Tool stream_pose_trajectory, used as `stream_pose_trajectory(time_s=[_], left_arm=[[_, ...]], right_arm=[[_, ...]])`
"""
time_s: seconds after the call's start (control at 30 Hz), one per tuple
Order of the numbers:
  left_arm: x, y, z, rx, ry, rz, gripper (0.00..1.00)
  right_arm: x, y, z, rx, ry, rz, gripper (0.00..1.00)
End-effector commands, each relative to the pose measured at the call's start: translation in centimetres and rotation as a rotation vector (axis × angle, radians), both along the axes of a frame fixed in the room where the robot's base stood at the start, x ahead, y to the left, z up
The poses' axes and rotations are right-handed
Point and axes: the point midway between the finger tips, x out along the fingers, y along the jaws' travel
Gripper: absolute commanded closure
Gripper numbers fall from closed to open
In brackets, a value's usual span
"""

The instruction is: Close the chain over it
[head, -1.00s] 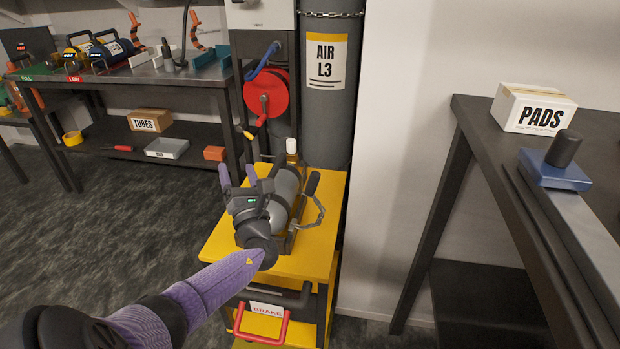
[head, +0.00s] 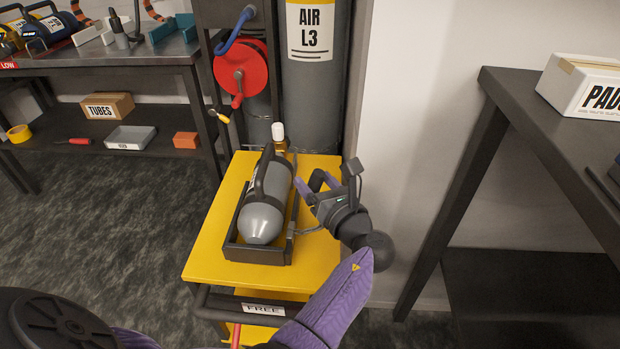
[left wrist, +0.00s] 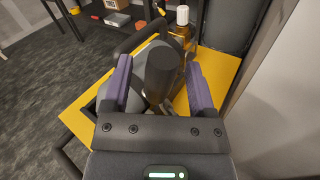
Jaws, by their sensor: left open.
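A grey gas cylinder (head: 262,217) lies in a dark cradle (head: 258,254) on a yellow cart top (head: 215,245). A short stretch of chain (head: 309,230) shows at the cradle's right side; my gripper and wrist hide part of that area. I see no chain across the cylinder. My left gripper (head: 310,182) is open at the cylinder's right side, above the cart top. In the left wrist view a dark upright cylindrical piece (left wrist: 161,72) stands between the open purple fingers, and I cannot tell whether they touch it. My right gripper is not in view.
A brass valve with a white cap (head: 279,138) is at the cylinder's far end. The AIR L3 tank (head: 312,95) and red reel (head: 240,72) stand behind. A dark bench (head: 520,120) is at right. A FREE label (head: 263,310) is on the cart's front.

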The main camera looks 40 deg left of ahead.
Motion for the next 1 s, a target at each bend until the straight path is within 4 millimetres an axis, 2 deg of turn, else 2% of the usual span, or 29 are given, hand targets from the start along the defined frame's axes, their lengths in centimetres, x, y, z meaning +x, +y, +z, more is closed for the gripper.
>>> stream_pose_trajectory(time_s=[0.13,0.4,0.47,0.7,0.77,1.0], left_arm=[[0.7,1.7,-0.2,0.001,0.001,0.001,0.27],[0.9,2.0,0.1,0.000,0.000,0.000,0.27],[0.9,2.0,0.1,0.000,0.000,0.000,0.38],[0.9,1.9,0.0,0.000,0.001,0.000,0.89],[0.9,1.9,0.0,0.000,0.001,0.000,1.00],[0.9,2.0,0.0,0.000,0.001,0.000,1.00]], right_arm=[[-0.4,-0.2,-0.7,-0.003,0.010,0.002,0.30],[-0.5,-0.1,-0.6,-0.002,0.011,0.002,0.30],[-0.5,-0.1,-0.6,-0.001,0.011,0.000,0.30],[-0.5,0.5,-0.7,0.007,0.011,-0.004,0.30],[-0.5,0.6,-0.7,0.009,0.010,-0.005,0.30],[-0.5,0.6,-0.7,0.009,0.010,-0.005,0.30]])
